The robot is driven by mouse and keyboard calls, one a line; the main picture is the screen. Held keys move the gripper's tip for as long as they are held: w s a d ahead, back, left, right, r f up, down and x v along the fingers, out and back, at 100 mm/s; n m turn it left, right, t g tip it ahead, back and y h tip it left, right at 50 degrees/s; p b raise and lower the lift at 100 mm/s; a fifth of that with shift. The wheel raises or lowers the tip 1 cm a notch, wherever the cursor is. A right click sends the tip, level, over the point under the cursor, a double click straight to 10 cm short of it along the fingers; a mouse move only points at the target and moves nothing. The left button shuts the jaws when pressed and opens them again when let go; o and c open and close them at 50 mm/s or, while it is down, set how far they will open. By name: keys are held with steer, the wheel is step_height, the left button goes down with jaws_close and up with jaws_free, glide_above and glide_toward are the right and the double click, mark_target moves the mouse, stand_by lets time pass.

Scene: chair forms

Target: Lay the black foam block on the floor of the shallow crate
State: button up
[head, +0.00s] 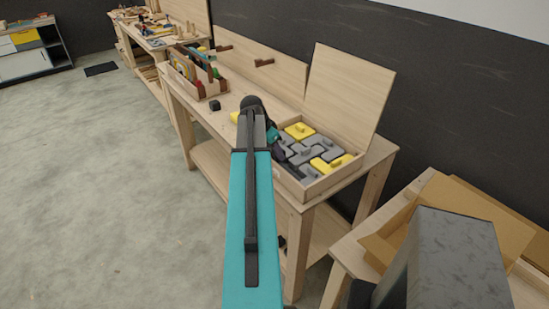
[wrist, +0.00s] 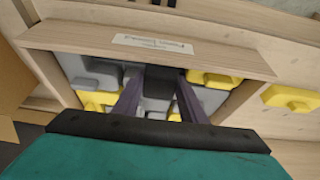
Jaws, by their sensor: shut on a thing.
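The shallow crate (head: 333,183) is a pale wooden box on the workbench, holding grey and yellow shaped blocks. Its labelled front wall (wrist: 95,38) crosses the top of the wrist view. My gripper (wrist: 160,88) is over the inside of the crate, its two dark purplish fingers shut on the black foam block (wrist: 160,80). The block shows as a dark shape between the fingers, with grey and yellow blocks around and below it. I cannot tell whether its underside touches the crate floor. In the head view my arm hides most of the gripper and the held block.
A yellow block (wrist: 292,98) lies outside the crate on the bench; it also shows in the head view (head: 234,117). A small black block (head: 214,105) sits near a wooden tool caddy (head: 190,82). An upright wooden panel (head: 345,95) rises behind the crate. A cardboard box (head: 475,215) stands at right.

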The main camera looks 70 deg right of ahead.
mark_target(275, 158)
steer(key=shift+f+p, duration=0.4)
steer(key=shift+f, duration=1)
steer(key=shift+f+b, duration=0.5)
steer(key=shift+f, duration=0.1)
steer(key=o, duration=1.1)
steer(key=shift+r, duration=0.15)
steer(key=shift+r+p, duration=0.5)
steer(key=shift+p, duration=0.05)
steer(key=b+v, duration=0.3)
steer(key=v, duration=0.9)
steer(key=shift+s, duration=0.1)
